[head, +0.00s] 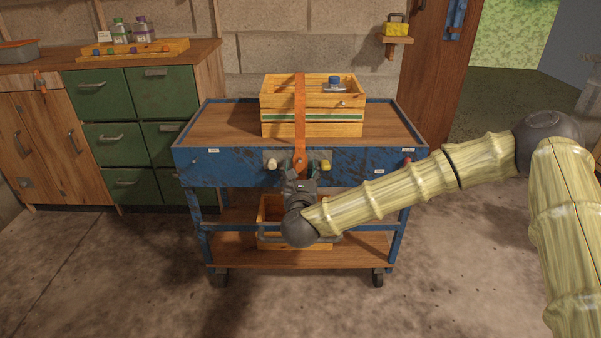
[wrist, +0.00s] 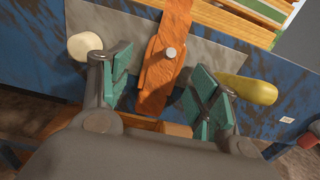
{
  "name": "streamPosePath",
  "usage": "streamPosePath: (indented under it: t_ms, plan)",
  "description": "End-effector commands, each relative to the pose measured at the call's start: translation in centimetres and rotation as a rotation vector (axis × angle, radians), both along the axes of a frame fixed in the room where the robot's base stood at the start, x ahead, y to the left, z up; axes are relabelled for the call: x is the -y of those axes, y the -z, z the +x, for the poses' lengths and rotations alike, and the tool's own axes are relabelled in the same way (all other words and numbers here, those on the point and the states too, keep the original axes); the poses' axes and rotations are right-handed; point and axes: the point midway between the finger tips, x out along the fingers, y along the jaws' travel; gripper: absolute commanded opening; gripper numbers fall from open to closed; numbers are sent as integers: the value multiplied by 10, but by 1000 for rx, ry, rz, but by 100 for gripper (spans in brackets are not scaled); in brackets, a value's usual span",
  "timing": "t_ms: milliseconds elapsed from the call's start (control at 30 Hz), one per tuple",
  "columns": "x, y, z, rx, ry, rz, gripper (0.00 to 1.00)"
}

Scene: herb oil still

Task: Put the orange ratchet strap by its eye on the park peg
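The orange ratchet strap (head: 300,105) runs over the front of a wooden crate and down to the cart's blue front. In the wrist view the strap's lower end (wrist: 172,22) lies over a grey plate (wrist: 110,20), with a metal stud (wrist: 170,53) showing at its eye. A cream knob peg (wrist: 84,45) is left of it and a yellow peg (wrist: 248,90) right; I cannot tell which is the park peg. My gripper (head: 300,174) is in front of the plate. In the wrist view its teal-padded fingers (wrist: 162,85) are apart, either side of the strap end, with visible gaps.
The slatted crate (head: 340,128) stands on the blue cart's top (head: 225,125), with a small blue-topped device on it. A second wooden box (head: 268,212) is on a lower shelf, behind my wrist. Green drawers (head: 105,95) stand left; floor is clear around the cart.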

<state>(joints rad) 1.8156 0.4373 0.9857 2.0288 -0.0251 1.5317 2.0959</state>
Motion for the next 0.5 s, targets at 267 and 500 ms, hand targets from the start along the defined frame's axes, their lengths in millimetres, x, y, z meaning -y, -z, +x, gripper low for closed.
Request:
streamPosePath:
  t_ms: [267, 500]
  plan:
    - [0, 0, 0, 0, 0, 0, 14]
    - [0, -2, 0, 0, 0, 0, 14]
